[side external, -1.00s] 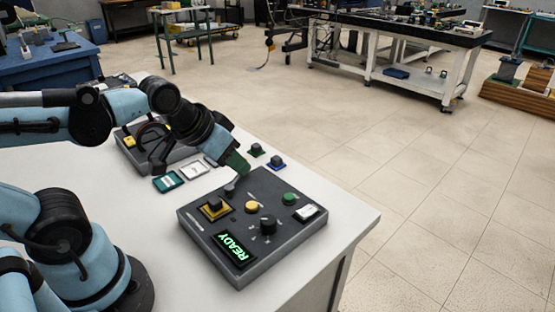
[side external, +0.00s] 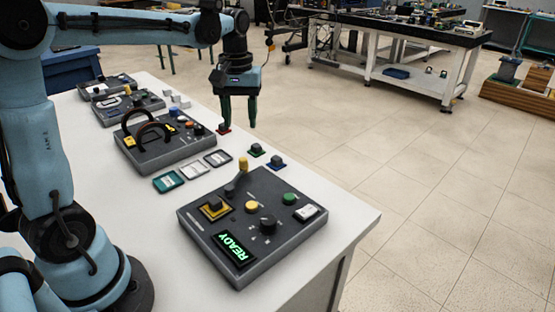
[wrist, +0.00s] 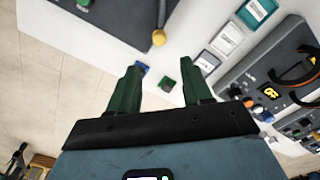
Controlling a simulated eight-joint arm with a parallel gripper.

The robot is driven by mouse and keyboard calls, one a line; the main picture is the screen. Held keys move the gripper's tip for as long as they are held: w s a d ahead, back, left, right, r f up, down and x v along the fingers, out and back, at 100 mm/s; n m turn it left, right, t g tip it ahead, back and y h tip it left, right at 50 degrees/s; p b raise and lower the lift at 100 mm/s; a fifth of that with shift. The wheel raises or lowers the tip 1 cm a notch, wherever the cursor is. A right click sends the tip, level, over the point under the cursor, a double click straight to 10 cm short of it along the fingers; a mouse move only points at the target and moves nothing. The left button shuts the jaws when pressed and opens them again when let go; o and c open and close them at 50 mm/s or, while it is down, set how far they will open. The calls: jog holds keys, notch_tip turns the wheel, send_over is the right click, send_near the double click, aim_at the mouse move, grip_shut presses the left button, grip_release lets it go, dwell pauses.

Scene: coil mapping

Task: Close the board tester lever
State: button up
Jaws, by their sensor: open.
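The board tester (side external: 285,240) is a dark grey box near the table's front corner with a green READY display (side external: 235,248). Its lever (side external: 243,165) has a yellow knob and stands up at the box's back edge; the knob also shows in the wrist view (wrist: 159,38). A black block on a gold socket (side external: 214,206) sits on the box. My gripper (side external: 239,122) hangs fingers-down above and behind the tester, apart from the lever. In the wrist view its green fingers (wrist: 168,65) are spread with nothing held between them.
Small boards with black blocks, green (side external: 256,150), blue (side external: 277,162) and red (side external: 224,129), lie behind the tester. Flat cards (side external: 168,182) lie left of it. Another grey box with dark arched cables (side external: 165,145) stands farther back, with more boxes beyond.

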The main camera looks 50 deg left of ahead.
aim_at(243, 158)
notch_tip(243, 158, down, 12)
jog(key=shift+r, duration=0.1)
dwell(0.5)
grip_shut()
dwell(0.3)
